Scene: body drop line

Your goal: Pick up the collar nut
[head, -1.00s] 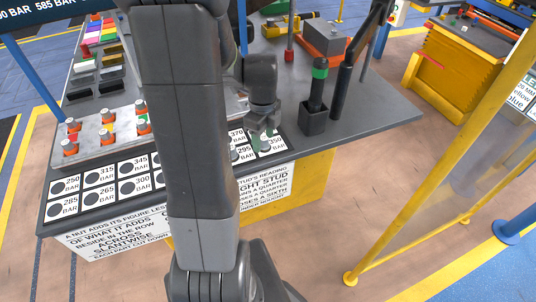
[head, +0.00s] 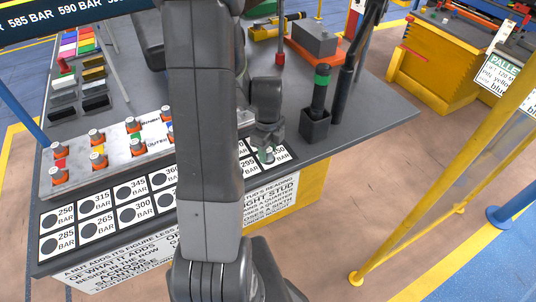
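My gripper (head: 267,148) points down at the right end of the row of pressure labels, close to the bench's front edge. A small pale green and grey piece (head: 266,155), perhaps the collar nut, shows at its fingertips. It is too small and too covered to name with certainty. I cannot tell whether the fingers touch it or stand apart around it. The label board (head: 45,246) carries white squares with dark discs and BAR figures. My arm hides the middle of the board.
Several studs with orange bases stand on a grey plate (head: 90,180) at left. A black holder (head: 314,125) with a green-banded tool stands right of my gripper, near a dark post. Coloured blocks lie behind. A yellow rail (head: 450,145) rises at right, past open floor.

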